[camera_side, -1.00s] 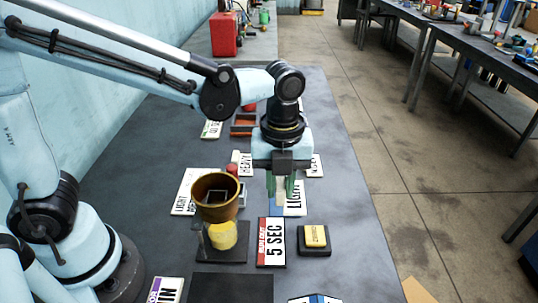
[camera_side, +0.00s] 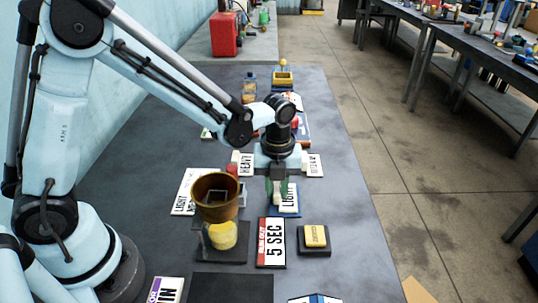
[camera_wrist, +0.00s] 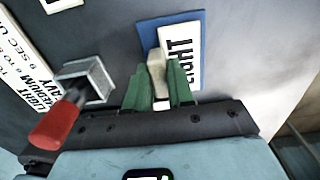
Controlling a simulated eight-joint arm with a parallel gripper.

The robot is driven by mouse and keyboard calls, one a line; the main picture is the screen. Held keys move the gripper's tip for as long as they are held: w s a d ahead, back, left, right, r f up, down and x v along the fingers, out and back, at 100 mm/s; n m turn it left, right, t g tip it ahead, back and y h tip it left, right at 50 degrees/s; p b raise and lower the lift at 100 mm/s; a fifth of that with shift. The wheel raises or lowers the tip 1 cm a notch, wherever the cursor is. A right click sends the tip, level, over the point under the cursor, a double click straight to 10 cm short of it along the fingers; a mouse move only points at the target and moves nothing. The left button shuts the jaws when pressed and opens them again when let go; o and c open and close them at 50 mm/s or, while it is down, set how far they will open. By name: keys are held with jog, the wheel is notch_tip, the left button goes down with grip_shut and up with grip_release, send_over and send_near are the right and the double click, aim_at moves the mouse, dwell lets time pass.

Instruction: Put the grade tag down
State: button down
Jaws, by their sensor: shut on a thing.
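The grade tag is a white plate reading LIGHT (camera_side: 288,195), and it also shows in the wrist view (camera_wrist: 182,52). A pale upright grip block (camera_wrist: 157,75) stands at its left edge. My gripper (camera_wrist: 159,92) has its green fingers shut on this block. In the side view my gripper (camera_side: 279,190) is low over the table beside the lettering. A blue pad (camera_side: 290,214) shows along the tag's edges, and in the wrist view the blue (camera_wrist: 146,32) sticks out on the left. I cannot tell whether the tag touches it.
A brown cup (camera_side: 215,212) above a yellow vessel (camera_side: 222,236) stands left of my gripper. A red-handled tool (camera_wrist: 55,125) is close on the left.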

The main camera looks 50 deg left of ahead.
aim_at(277, 187)
jog(key=shift+f, duration=0.1)
jog(key=c, duration=1)
grip_release()
notch_tip(277, 187, up, 12)
jog(key=s+a+n+t, duration=0.2)
jog(key=n, duration=0.5)
jog(key=s+a+r+n+t, duration=0.1)
jog(key=s+a+n+t, duration=0.1)
jog(key=n, duration=0.5)
jog(key=s+a+n+t, duration=0.1)
jog(key=s+a+n, duration=0.1)
jog(key=n, duration=0.5)
jog(key=shift+s+a+r+t, duration=0.1)
jog(key=shift+s+r+t, duration=0.1)
jog(key=shift+s, duration=0.2)
jog(key=shift+s+a+r+t, duration=0.1)
jog(key=shift+s+r+t, duration=0.1)
jog(key=shift+s, duration=0.2)
jog(key=n, duration=0.2)
jog(key=s+n+t, duration=0.1)
jog(key=n, duration=0.1)
jog(key=a+f+n, duration=0.1)
jog(key=n, duration=0.1)
jog(key=shift+s, duration=0.2)
